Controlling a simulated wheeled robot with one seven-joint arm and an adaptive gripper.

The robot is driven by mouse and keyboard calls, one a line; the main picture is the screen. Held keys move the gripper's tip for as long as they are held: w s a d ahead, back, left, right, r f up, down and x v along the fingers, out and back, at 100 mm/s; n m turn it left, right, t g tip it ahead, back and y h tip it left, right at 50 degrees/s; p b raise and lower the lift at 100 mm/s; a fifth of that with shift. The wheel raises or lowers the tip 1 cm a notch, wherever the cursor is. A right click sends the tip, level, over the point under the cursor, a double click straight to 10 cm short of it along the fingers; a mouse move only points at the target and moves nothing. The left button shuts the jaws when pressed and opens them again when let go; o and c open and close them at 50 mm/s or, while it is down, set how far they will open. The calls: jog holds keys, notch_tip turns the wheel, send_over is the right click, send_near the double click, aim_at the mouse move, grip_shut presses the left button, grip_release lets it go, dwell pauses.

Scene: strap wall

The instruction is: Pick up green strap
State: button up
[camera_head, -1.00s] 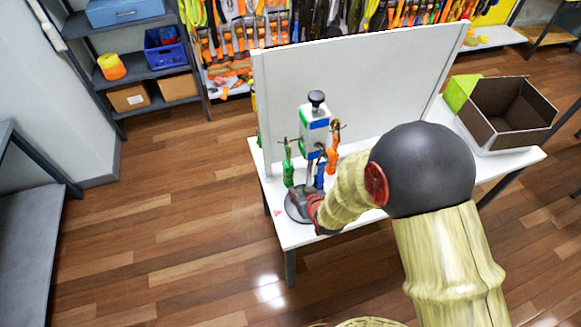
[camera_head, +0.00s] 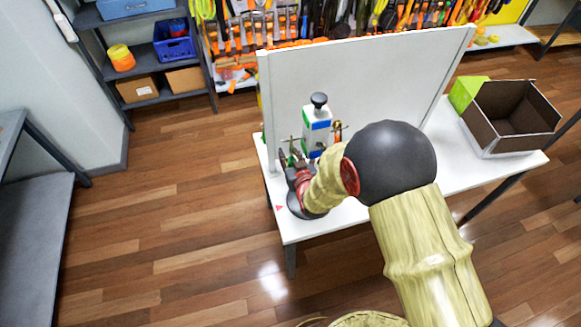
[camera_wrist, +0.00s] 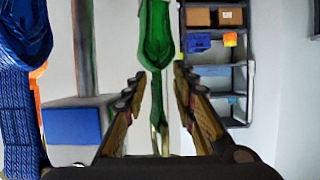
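The green strap (camera_wrist: 156,40) hangs in the wrist view from the top down between my fingers. That view appears upside down. My gripper (camera_wrist: 158,82) is open, with one finger on each side of the strap and gaps visible. In the head view my gripper (camera_head: 293,160) is beside the strap stand (camera_head: 317,130) at the table's left end and hides most of the green strap. A blue strap (camera_wrist: 22,50) hangs at the left of the wrist view, with an orange strap (camera_wrist: 38,90) partly behind it.
The stand's post (camera_wrist: 84,45) is close left of my fingers in the wrist view. A white panel (camera_head: 360,85) rises behind the stand. An open brown box (camera_head: 512,120) stands on the white table's (camera_head: 375,208) right side. A shelf (camera_head: 150,70) is at back left.

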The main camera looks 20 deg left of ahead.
jog(key=shift+p+x, duration=0.3)
jog(key=shift+x, duration=1.45)
jog(key=shift+r, duration=0.1)
jog(key=shift+c, duration=0.6)
grip_shut()
